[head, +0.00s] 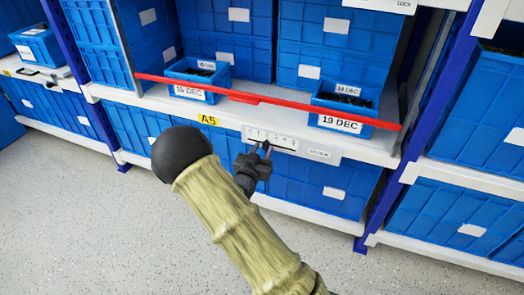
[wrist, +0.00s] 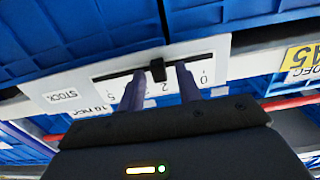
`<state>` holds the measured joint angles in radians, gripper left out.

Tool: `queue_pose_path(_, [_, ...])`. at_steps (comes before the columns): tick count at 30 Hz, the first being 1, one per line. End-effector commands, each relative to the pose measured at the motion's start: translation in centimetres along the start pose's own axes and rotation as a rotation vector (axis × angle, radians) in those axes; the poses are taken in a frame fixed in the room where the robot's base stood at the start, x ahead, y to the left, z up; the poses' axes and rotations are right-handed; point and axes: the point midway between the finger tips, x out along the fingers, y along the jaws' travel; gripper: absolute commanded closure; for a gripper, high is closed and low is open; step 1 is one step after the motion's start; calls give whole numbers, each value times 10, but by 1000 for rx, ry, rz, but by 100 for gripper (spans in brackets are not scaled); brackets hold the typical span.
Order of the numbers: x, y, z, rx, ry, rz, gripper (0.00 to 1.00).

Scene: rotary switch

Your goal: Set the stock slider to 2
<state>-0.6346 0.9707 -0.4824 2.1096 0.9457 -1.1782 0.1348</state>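The stock slider is a white panel (wrist: 108,82) with a dark slot and a black knob (wrist: 158,70), upside down in the wrist view. The numeral 2 shows right beside the knob and a 0 lies further right; other numerals are partly hidden by my fingers. In the head view the panel (head: 286,141) is on the shelf's front edge, and the knob cannot be made out. My gripper (wrist: 162,82) is open, with one finger on each side of the knob and a small gap visible on both sides. It also shows at the panel in the head view (head: 261,149).
A STOCK label (wrist: 63,96) sits beside the slot. A red bar (head: 300,108) runs across the shelf above the panel, in front of small blue bins (head: 345,110). Blue crates (head: 325,195) fill the space below. The floor (head: 90,220) in front is clear.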

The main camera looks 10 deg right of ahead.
Motion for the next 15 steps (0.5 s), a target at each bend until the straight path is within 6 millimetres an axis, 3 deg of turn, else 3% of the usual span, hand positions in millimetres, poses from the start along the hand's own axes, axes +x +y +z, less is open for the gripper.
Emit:
queue_pose_path(10, [-1,0,-2,1,3,2,62])
queue_pose_path(15, [-16,0,-3,-1,2,-1,62])
